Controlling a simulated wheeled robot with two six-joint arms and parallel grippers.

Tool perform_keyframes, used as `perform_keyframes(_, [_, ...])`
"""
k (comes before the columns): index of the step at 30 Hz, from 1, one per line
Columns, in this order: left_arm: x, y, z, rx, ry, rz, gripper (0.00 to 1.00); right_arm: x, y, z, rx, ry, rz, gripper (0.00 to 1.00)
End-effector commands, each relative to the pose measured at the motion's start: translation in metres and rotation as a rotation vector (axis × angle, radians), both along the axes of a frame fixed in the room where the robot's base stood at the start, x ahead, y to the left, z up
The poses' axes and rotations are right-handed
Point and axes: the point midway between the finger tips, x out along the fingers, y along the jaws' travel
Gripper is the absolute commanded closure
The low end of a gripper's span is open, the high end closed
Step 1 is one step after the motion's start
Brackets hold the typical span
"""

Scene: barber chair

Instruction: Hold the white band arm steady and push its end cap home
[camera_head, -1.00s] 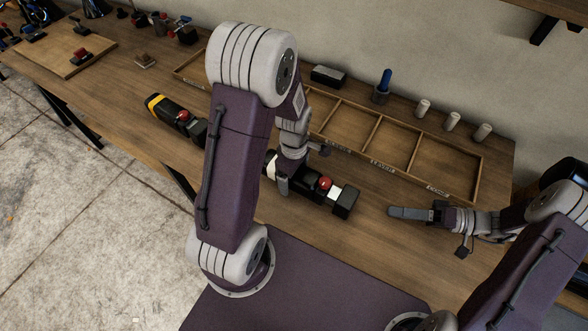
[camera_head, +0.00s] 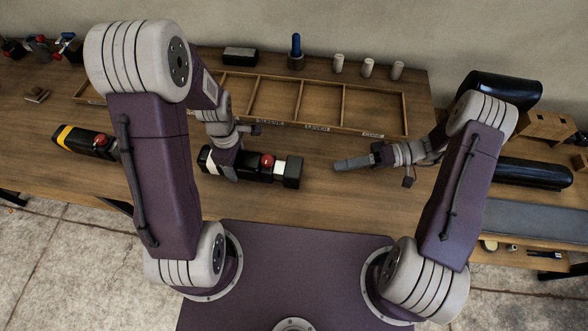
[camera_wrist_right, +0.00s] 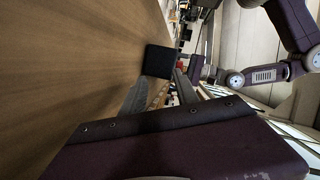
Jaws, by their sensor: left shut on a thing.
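The white band arm (camera_head: 252,166) is a black bar lying on the bench, with a white band at its left end and a red knob on top. Its black end cap (camera_head: 293,172) is at the right end, and a white section shows between body and cap. My left gripper (camera_head: 227,172) is shut on the bar left of the red knob; its fingertips are partly hidden. My right gripper (camera_head: 345,164) is empty, a short gap right of the cap, pointing at it. In the right wrist view its fingers are apart, with the dark cap (camera_wrist_right: 160,60) ahead.
A similar bar with a yellow band (camera_head: 85,142) lies at left. A divided wooden tray (camera_head: 407,118) runs behind. A blue-handled tool (camera_head: 296,48) and several pale cylinders (camera_head: 367,67) stand at the back. Black padded pieces (camera_head: 530,172) are at right. Bench in front is clear.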

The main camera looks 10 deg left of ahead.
Motion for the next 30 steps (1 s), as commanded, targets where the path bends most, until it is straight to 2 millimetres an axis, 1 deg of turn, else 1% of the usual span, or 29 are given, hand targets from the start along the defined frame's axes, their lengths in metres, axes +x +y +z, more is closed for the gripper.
perform_keyframes(5, [0.001, 0.000, 0.000, 0.000, -0.002, 0.000, 1.00, 0.000, 0.000, 0.000, 0.000, 0.000, 0.000, 0.64])
perform_keyframes(6, [0.001, 0.000, 0.000, 0.000, -0.001, 0.000, 1.00, 0.000, 0.000, 0.000, 0.000, 0.000, 0.000, 0.61])
perform_keyframes(8, [0.001, 0.000, 0.001, 0.000, -0.002, 0.000, 1.00, 0.000, 0.001, 0.001, -0.005, -0.003, 0.005, 0.44])
perform_keyframes(9, [0.001, 0.000, 0.001, 0.000, -0.002, 0.000, 1.00, -0.001, 0.003, 0.002, -0.021, -0.012, 0.017, 0.33])
perform_keyframes(11, [0.001, 0.000, 0.001, 0.000, -0.002, 0.000, 1.00, -0.003, 0.009, 0.005, -0.068, -0.042, 0.056, 0.16])
perform_keyframes(12, [0.001, 0.000, 0.001, 0.000, -0.001, 0.000, 1.00, -0.005, 0.016, 0.008, -0.115, -0.073, 0.095, 0.13])
perform_keyframes(14, [0.001, 0.000, 0.001, 0.000, -0.001, 0.000, 1.00, -0.010, 0.026, 0.013, -0.211, -0.145, 0.169, 0.13])
perform_keyframes(17, [0.001, 0.000, 0.001, 0.000, -0.001, 0.000, 1.00, -0.019, 0.043, 0.025, -0.388, -0.308, 0.304, 0.13])
perform_keyframes(21, [0.000, 0.000, 0.000, 0.000, -0.001, 0.000, 1.00, -0.026, 0.060, 0.045, -0.585, -0.579, 0.447, 0.13])
perform_keyframes(24, [0.000, 0.000, 0.000, 0.000, -0.001, 0.000, 1.00, -0.028, 0.070, 0.062, -0.675, -0.755, 0.505, 0.13])
perform_keyframes(27, [0.000, 0.000, 0.000, 0.000, -0.001, 0.000, 1.00, -0.028, 0.076, 0.075, -0.728, -0.888, 0.534, 0.13])
perform_keyframes(30, [0.000, 0.000, 0.000, 0.000, -0.001, 0.000, 1.00, -0.028, 0.080, 0.083, -0.753, -0.964, 0.545, 0.13])
